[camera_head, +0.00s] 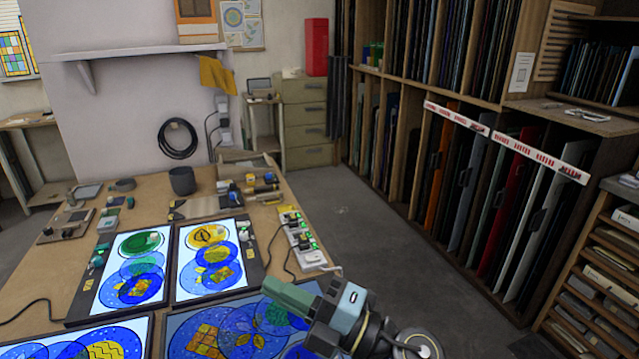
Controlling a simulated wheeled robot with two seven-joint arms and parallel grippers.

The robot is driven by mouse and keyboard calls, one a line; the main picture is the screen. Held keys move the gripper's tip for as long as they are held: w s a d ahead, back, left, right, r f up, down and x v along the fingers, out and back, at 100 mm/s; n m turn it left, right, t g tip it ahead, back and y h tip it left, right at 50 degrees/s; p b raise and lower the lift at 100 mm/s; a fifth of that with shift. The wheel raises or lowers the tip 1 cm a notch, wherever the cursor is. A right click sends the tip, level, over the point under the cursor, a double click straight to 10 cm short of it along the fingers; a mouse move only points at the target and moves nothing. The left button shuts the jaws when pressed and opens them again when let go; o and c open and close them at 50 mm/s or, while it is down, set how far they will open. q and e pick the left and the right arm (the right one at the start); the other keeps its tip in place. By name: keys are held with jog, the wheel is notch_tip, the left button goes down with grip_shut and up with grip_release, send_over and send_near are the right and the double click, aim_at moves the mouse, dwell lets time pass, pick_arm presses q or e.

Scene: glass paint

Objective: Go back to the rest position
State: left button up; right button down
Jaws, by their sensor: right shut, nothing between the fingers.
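My right gripper (275,288) reaches in from the bottom of the head view, over the right edge of the wooden worktable (35,258). Its greenish fingers point left and are closed together with nothing between them. My left gripper is not in view.
More lit panels (205,262) with painted glass lie on the table. A power strip (302,238) sits at its right edge. A dark cup (182,181) and small tools stand at the back. Grey floor (385,230) is open toward the glass rack (510,215).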

jog(key=w+d+r+m+t+h, duration=0.1)
jog(key=w+d+m+t+h, duration=0.2)
jog(key=d+m+t+h, duration=0.55)
jog(key=d+f+m+t+h, duration=0.2)
jog(key=d+f+m+h, duration=0.65)
jog(key=m, duration=0.65)
jog(key=s+d+f+m+g+h, duration=0.3)
jog(key=s+d+f+m+g, duration=0.15)
jog(key=d+f, duration=0.3)
jog(key=s+d+f+g, duration=0.1)
jog(key=s+f+g, duration=0.2)
jog(key=s, duration=0.3)
jog(key=s+d+f+m+g, duration=0.1)
jog(key=s+f+g, duration=0.25)
jog(key=s, duration=0.25)
jog(key=s+d+f+g, duration=0.1)
jog(key=s+f+g, duration=0.1)
jog(key=s+g, duration=0.3)
notch_tip(320, 180, down, 29)
jog(key=s+b, duration=0.3)
jog(key=b, duration=0.1)
jog(key=s+d+f+g+b, duration=0.1)
jog(key=s+d+f+b, duration=0.1)
jog(key=s+f, duration=1.4)
jog(key=shift+d+f+y+b, duration=0.3)
jog(key=shift+f, duration=0.4)
